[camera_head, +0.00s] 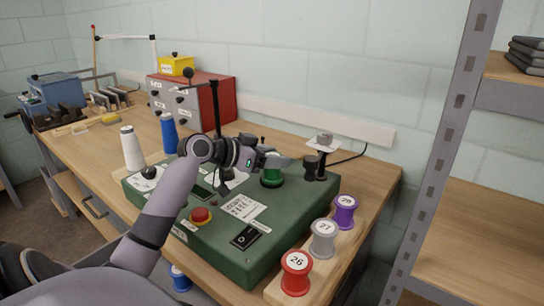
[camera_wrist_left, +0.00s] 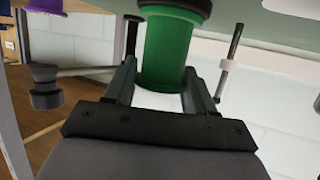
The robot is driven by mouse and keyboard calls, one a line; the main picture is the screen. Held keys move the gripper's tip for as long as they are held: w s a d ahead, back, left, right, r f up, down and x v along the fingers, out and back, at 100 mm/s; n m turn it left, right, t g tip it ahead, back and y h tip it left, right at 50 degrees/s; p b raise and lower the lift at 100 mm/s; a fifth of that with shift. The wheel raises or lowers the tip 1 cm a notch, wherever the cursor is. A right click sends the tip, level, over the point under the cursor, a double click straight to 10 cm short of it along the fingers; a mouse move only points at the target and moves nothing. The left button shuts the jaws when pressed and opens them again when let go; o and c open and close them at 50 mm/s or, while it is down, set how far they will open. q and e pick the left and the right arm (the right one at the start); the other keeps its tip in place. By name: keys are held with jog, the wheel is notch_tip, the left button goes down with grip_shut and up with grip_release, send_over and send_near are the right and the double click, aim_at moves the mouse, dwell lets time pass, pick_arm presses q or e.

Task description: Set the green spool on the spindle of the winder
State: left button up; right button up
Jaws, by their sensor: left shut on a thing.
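The green spool (camera_head: 272,179) stands upright at the top of the green winder (camera_head: 290,225), toward its back right part. My left gripper (camera_head: 275,162) reaches in from the left and is shut on the spool's upper part. In the left wrist view the green spool (camera_wrist_left: 168,58) sits between the two fingers (camera_wrist_left: 160,88), its wide flange toward the winder's green top. The spindle is hidden, and I cannot tell whether the spool is around it or just above it. My right gripper is not in view.
A post with a pale plate (camera_head: 323,144) and dark knob stands just right of the spool. Red (camera_head: 296,272), grey (camera_head: 323,238) and purple (camera_head: 344,212) spools line a wooden rack in front. A shelf upright (camera_head: 445,150) rises at right.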

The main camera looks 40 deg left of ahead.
pick_arm(q)
jog(key=o, duration=1.1)
jog(key=shift+b+v, duration=0.55)
jog(key=shift+v, duration=3)
jog(key=shift+s+f, duration=0.1)
